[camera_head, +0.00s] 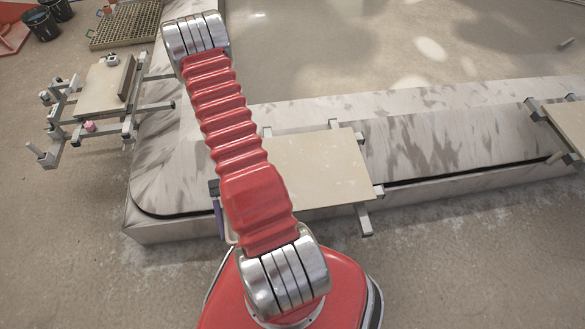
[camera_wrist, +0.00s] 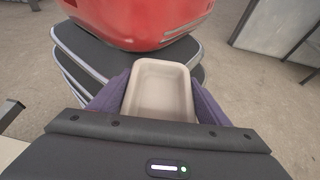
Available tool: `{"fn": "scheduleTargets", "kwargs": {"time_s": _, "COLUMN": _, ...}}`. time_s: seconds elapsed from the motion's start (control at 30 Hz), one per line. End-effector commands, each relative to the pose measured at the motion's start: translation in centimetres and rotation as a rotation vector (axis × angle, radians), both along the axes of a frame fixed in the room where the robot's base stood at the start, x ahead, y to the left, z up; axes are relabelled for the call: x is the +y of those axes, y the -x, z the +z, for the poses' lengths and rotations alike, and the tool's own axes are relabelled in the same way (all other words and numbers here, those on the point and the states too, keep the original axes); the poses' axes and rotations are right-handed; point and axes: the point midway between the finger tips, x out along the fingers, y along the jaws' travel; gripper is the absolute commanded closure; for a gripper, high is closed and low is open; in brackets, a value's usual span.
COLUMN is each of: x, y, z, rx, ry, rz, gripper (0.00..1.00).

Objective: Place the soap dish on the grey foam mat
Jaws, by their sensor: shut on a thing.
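The soap dish (camera_wrist: 160,92) is a beige, rectangular, open tray with rounded corners and looks empty. My gripper (camera_wrist: 158,98) is shut on it, with a purple finger along each side in the wrist view. The dish is held up close to my red body, above the floor. In the head view my gripper (camera_head: 219,218) is mostly hidden behind my red arm; only a dark edge and a purple finger show. I cannot pick out the grey foam mat in either view.
A beige board (camera_head: 305,170) on metal brackets lies over the grey-streaked carousel (camera_head: 432,145), just right of my arm. Another board (camera_head: 102,88) sits on a frame at left with small items around it. A slatted grate (camera_head: 125,25) and black buckets (camera_head: 40,23) are at back left.

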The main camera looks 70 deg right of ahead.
Motion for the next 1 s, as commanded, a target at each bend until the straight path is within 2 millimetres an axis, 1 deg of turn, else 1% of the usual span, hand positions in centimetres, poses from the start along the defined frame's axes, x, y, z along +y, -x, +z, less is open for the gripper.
{"fn": "scheduleTargets", "kwargs": {"time_s": 0.03, "x": -1.1, "y": 0.9, "z": -0.2, "rx": 0.0, "ry": -0.001, "rz": 0.048, "gripper": 0.59}}
{"fn": "scheduleTargets", "kwargs": {"time_s": 0.1, "x": -2.7, "y": 2.4, "z": -0.4, "rx": 0.001, "ry": -0.001, "rz": 0.123, "gripper": 0.59}}
{"fn": "scheduleTargets", "kwargs": {"time_s": 0.3, "x": -6.7, "y": 6.8, "z": -0.7, "rx": 0.001, "ry": -0.001, "rz": 0.35, "gripper": 0.59}}
{"fn": "scheduleTargets", "kwargs": {"time_s": 0.5, "x": -10.9, "y": 10.5, "z": -0.7, "rx": 0.0, "ry": -0.002, "rz": 0.572, "gripper": 0.59}}
{"fn": "scheduleTargets", "kwargs": {"time_s": 0.7, "x": -15.5, "y": 13.2, "z": -0.7, "rx": 0.0, "ry": -0.003, "rz": 0.79, "gripper": 0.59}}
{"fn": "scheduleTargets", "kwargs": {"time_s": 0.9, "x": -20.1, "y": 14.9, "z": -0.8, "rx": 0.0, "ry": -0.003, "rz": 0.997, "gripper": 0.59}}
{"fn": "scheduleTargets", "kwargs": {"time_s": 1.0, "x": -22.4, "y": 15.4, "z": -0.9, "rx": -0.001, "ry": -0.002, "rz": 1.098, "gripper": 0.59}}
